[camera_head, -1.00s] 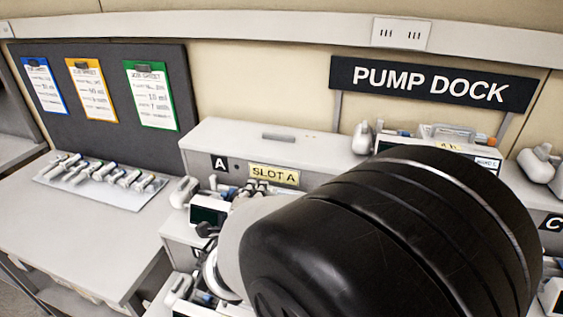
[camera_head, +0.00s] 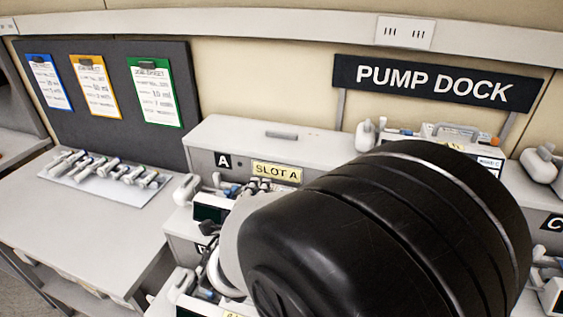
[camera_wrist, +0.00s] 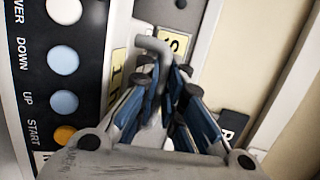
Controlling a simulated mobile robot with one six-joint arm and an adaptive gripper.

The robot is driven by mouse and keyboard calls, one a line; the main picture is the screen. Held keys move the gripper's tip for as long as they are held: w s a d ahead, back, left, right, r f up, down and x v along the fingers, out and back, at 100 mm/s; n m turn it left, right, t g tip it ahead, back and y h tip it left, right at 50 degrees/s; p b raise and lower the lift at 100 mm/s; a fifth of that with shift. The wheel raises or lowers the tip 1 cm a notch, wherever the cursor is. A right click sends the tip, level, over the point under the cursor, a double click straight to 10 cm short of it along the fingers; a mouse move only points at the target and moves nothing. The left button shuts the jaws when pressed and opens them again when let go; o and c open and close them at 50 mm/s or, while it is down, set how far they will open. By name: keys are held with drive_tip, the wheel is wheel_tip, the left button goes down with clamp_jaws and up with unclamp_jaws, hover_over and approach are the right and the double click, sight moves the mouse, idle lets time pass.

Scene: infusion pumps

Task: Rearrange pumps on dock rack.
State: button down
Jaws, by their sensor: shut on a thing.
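In the wrist view my gripper (camera_wrist: 168,72) has its blue-padded fingers closed together on the grey bent handle (camera_wrist: 153,45) of a pump. That pump's black button panel (camera_wrist: 62,75) fills the left side, with white, blue and orange buttons. In the head view a pump with a dark screen (camera_head: 208,213) sits at the SLOT A bay of the dock rack (camera_head: 238,138). My black arm link covers much of the rack's middle and the held pump's seating there. Another pump (camera_head: 480,150) stands at the back, right of slot A, partly hidden.
A side table (camera_head: 75,235) at left holds a tray (camera_head: 145,195) with several small clamp-like items. Three clipboards (camera_head: 97,85) hang on a dark board. More pump parts show at the right edge (camera_head: 540,165) and below slot A (camera_head: 180,285).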

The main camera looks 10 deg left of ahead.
drive_tip(key=shift+f+b, duration=0.65)
drive_tip(key=shift+f, duration=0.6)
idle(1.5)
drive_tip(key=c, duration=1.7)
unclamp_jaws()
drive_tip(key=shift+o, duration=0.3)
drive_tip(key=shift+s+f, duration=0.1)
drive_tip(key=shift+f, duration=0.2)
drive_tip(key=v, duration=0.7)
drive_tip(key=shift+s+r, duration=0.2)
drive_tip(key=shift+r, duration=0.1)
drive_tip(key=shift+d, duration=0.1)
